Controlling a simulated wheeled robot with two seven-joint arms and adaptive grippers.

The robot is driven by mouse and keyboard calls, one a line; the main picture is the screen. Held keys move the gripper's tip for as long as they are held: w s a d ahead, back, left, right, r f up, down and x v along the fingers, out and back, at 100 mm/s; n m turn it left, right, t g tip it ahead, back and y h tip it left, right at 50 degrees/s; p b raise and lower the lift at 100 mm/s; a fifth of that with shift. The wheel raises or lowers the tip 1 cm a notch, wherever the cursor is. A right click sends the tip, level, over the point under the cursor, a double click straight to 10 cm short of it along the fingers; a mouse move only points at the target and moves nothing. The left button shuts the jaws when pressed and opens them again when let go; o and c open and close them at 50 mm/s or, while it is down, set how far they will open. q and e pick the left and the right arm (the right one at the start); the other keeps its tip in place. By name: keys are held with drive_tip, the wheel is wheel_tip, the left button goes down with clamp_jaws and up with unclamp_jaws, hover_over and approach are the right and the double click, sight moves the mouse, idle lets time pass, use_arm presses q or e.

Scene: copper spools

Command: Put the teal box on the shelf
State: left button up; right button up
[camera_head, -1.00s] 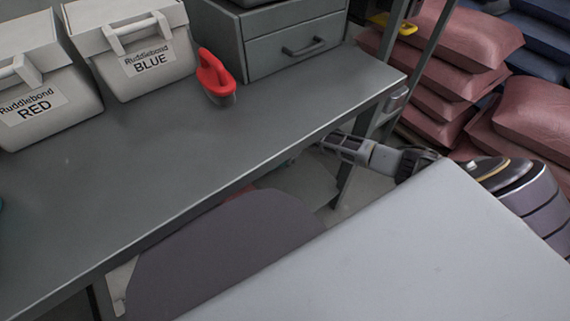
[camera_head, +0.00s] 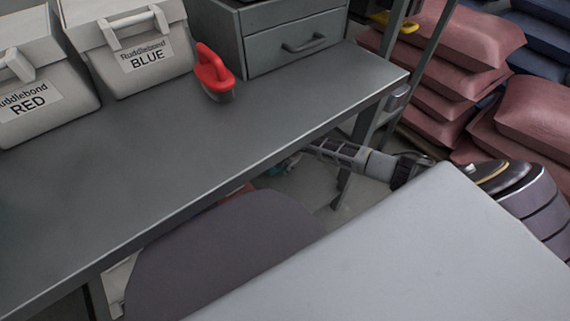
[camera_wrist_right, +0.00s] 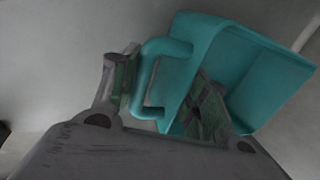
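The teal box (camera_wrist_right: 265,75) is open-topped, with a loop handle (camera_wrist_right: 150,75) on one side, and looks tilted in the right wrist view. My right gripper (camera_wrist_right: 163,92) has one finger against the outside of the handle and the other inside the box behind its wall, so it appears shut on the box. In the head view, only a small teal patch of the box (camera_head: 277,170) shows below the workbench edge, at the end of my right gripper (camera_head: 296,160). The fingertips are mostly hidden there. My left gripper is not in view. I cannot tell which surface is the shelf.
The grey workbench (camera_head: 200,150) holds two white tubs labelled RED (camera_head: 50,125) and BLUE (camera_head: 125,85), a red-handled brush (camera_head: 213,75) and a drawer unit (camera_head: 290,45). Its front middle is clear. A metal post (camera_head: 425,55) and stacked reddish sacks (camera_head: 455,40) stand at right.

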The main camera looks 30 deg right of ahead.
drive_tip(key=o, duration=0.4)
drive_tip(key=shift+r, duration=0.1)
drive_tip(key=shift+p+v, duration=0.55)
drive_tip(key=shift+v, duration=0.55)
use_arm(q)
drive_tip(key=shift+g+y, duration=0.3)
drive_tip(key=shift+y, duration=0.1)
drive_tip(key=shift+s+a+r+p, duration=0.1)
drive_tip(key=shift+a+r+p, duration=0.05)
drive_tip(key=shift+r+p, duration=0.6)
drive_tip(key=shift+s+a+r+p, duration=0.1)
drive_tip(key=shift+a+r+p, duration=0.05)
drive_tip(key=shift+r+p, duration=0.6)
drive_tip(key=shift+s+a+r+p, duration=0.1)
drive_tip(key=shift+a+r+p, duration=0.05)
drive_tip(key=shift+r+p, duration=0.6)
use_arm(e)
drive_tip(key=v, duration=1)
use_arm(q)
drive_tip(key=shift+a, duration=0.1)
use_arm(e)
drive_tip(key=shift+a, duration=0.1)
